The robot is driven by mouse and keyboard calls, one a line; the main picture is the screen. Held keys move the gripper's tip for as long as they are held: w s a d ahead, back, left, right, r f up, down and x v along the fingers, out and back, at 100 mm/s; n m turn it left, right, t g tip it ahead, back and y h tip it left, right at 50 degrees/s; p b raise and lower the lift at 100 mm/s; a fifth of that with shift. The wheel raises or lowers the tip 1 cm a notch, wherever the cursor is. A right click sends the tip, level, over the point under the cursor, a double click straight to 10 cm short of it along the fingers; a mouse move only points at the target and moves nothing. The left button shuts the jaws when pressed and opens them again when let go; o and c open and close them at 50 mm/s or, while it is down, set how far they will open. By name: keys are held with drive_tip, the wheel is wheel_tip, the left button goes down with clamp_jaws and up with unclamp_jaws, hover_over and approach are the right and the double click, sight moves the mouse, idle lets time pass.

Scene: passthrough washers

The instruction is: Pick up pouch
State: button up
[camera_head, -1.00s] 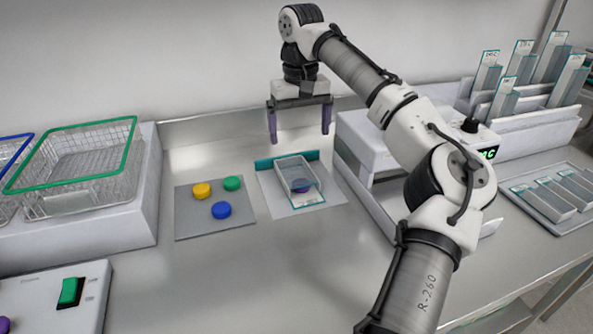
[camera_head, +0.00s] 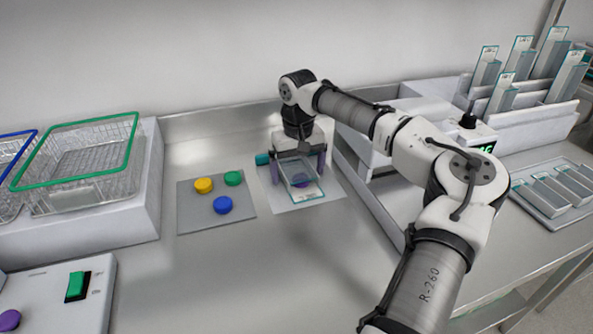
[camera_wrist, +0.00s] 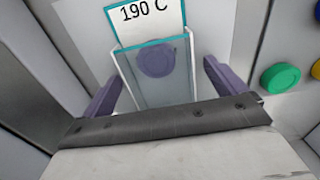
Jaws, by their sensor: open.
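The pouch (camera_head: 301,178) is a clear flat packet with teal edges and a purple disc inside. It lies on a white sheet on the steel counter. In the wrist view the pouch (camera_wrist: 168,82) shows a label reading "190 C" at its top. My gripper (camera_head: 297,168) is low over the pouch, with its purple fingers on either side of it. In the wrist view the fingers (camera_wrist: 163,85) are apart, with gaps between them and the pouch. Whether the fingertips touch the sheet cannot be told.
A grey mat (camera_head: 190,218) with yellow, green and blue discs lies to the left. A green-rimmed wire basket (camera_head: 75,170) stands further left. A white machine (camera_head: 365,150) stands close on the right. A tray of packets (camera_head: 541,205) lies at the far right.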

drive_tip(key=c, duration=1)
